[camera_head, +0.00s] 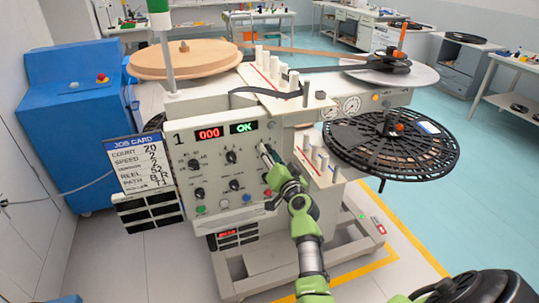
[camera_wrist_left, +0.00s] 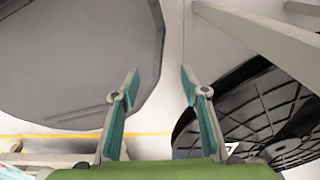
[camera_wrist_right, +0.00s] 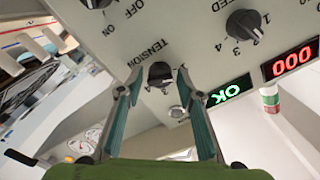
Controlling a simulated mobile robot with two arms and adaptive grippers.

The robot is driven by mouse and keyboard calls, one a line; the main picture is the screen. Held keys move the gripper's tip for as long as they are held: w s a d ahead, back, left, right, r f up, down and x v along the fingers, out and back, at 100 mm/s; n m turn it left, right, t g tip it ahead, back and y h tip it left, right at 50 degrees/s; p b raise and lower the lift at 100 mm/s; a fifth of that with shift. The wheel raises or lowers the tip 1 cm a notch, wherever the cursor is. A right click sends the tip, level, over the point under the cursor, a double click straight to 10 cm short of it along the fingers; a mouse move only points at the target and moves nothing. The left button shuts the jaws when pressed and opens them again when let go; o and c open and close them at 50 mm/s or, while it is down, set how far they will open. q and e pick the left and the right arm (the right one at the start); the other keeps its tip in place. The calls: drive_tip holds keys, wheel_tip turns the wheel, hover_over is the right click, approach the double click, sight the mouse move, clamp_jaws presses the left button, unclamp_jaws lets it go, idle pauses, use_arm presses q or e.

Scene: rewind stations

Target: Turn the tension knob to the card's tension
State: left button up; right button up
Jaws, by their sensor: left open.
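The black tension knob (camera_wrist_right: 160,73) is on the pale panel under the word TENSION in the right wrist view. My right gripper (camera_wrist_right: 159,78) is open, with one fingertip on each side of the knob; I cannot tell whether they touch it. In the head view my right gripper (camera_head: 265,153) is at the panel's right side and hides the knob. The job card (camera_head: 138,165) hangs left of the panel; its lines are too small to read surely. My left gripper (camera_wrist_left: 160,82) is open and empty in the left wrist view.
The winding machine's panel (camera_head: 214,168) carries several other knobs and buttons, a red 000 display (camera_head: 209,133) and a green OK display (camera_head: 243,127). A black reel (camera_head: 390,150) sticks out at right. A blue cabinet (camera_head: 75,115) stands at left.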

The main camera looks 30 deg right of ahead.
drive_tip(key=c, duration=0.6)
drive_tip(key=shift+m, duration=0.3)
drive_tip(key=shift+f+m+p, duration=0.1)
drive_tip(key=shift+m+p, duration=0.8)
drive_tip(key=shift+m, duration=3.2)
drive_tip(key=o, duration=1.1)
drive_tip(key=shift+c, duration=0.2)
